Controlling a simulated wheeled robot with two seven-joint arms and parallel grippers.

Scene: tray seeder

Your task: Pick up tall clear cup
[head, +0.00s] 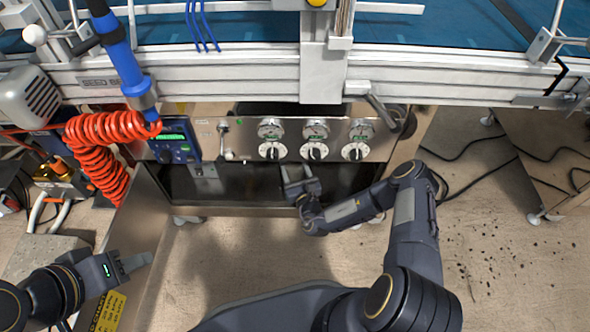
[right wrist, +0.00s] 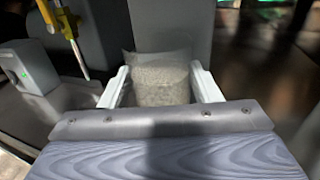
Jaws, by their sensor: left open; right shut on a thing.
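My right gripper (head: 298,180) is in front of the steel control panel, above the dark shelf below the dials. In the head view I cannot make out the cup clearly between the fingers. My left gripper (head: 134,265) is open and empty at the lower left, far from the cup.
The steel panel (head: 240,138) carries several dials and a blue display box (head: 174,141). A red coiled hose (head: 95,150) and a blue-handled tool (head: 122,65) hang at the left. The white machine frame (head: 225,75) spans the top. Bare floor (head: 235,250) lies in front.

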